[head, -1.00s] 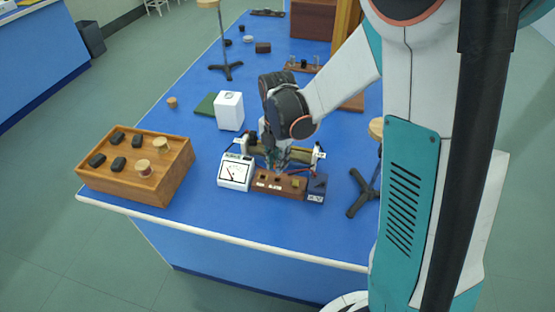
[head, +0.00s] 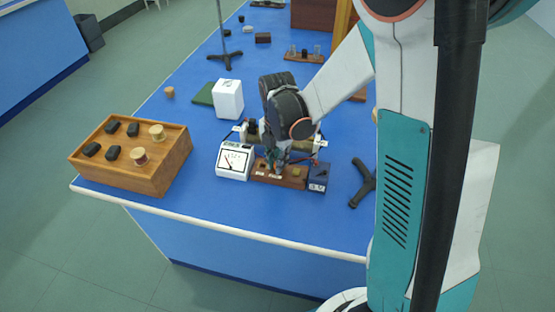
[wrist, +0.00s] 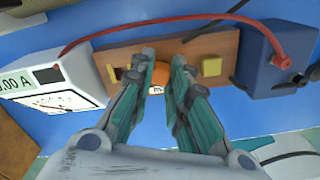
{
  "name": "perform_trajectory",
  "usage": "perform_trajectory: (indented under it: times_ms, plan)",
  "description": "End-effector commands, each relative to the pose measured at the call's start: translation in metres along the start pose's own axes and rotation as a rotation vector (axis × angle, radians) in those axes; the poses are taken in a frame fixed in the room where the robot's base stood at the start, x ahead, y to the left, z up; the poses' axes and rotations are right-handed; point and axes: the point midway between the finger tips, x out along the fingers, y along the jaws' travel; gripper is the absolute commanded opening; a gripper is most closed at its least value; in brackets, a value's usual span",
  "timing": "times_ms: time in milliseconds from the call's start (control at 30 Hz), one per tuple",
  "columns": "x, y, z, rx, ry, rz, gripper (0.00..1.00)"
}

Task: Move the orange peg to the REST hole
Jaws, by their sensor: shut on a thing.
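The orange peg (wrist: 160,74) shows in the wrist view between my gripper's teal fingertips (wrist: 163,62). My gripper is shut on it over the middle of a brown wooden block (wrist: 135,55). In the head view my gripper (head: 273,170) points down onto the same block (head: 262,179), which carries small white labels. The peg's lower end is hidden, so I cannot tell how deep it sits in a hole. A label under the peg is mostly covered by the fingers, and the REST label is not legible.
A white meter (head: 235,161) stands left of the block, a blue box (head: 318,177) right of it. A yellow piece (wrist: 211,67) sits on the block's right part. A red cable (wrist: 165,20) arcs behind. A wooden tray (head: 165,176) stands at the left.

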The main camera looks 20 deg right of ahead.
Motion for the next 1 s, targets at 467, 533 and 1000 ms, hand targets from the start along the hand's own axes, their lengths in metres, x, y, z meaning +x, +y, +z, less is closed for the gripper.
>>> perform_trajectory:
  times_ms: [467,533,1000]
  plan:
    - [0.001,0.000,0.000,0.000,0.000,0.000,0.39]
    - [0.001,0.000,0.000,0.000,0.000,0.000,0.39]
    - [-0.030,-0.001,0.000,0.000,0.000,0.000,0.39]
